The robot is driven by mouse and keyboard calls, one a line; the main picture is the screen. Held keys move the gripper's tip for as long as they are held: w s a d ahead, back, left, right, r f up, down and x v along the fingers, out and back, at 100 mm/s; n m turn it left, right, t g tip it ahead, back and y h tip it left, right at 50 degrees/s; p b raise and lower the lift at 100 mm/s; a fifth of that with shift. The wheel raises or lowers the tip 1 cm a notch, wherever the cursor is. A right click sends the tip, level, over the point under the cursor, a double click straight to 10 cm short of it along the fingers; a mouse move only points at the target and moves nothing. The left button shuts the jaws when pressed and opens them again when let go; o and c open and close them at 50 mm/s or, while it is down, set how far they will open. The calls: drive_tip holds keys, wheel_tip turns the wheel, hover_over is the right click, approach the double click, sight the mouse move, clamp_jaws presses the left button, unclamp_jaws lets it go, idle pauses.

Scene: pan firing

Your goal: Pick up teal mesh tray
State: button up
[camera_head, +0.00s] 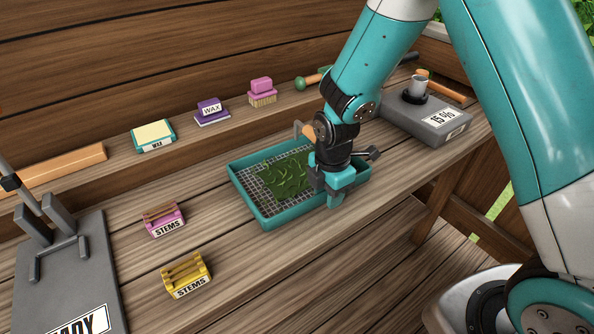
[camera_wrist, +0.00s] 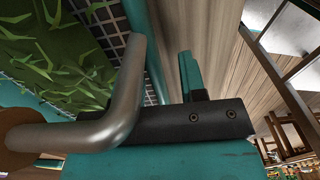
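The teal mesh tray (camera_head: 265,221) rests on the wooden bench, with a dark wire-mesh floor. Green leaves (camera_head: 287,175) lie on the mesh. My gripper (camera_head: 336,196) is down at the tray's right-hand end and covers part of that rim. In the wrist view, the tray's teal rim (camera_wrist: 157,75) runs close beside a teal finger of my gripper (camera_wrist: 188,78), with leaves (camera_wrist: 50,65) at upper left. Whether the fingers close on the rim is hidden.
A bent metal bar with a brown grip (camera_head: 308,132) is beside my wrist, large in the wrist view (camera_wrist: 125,95). Pink (camera_head: 164,220) and yellow (camera_head: 187,276) stems boxes stand left of the tray.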

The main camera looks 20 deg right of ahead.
clamp_jaws()
drive_tip(key=shift+r, duration=0.15)
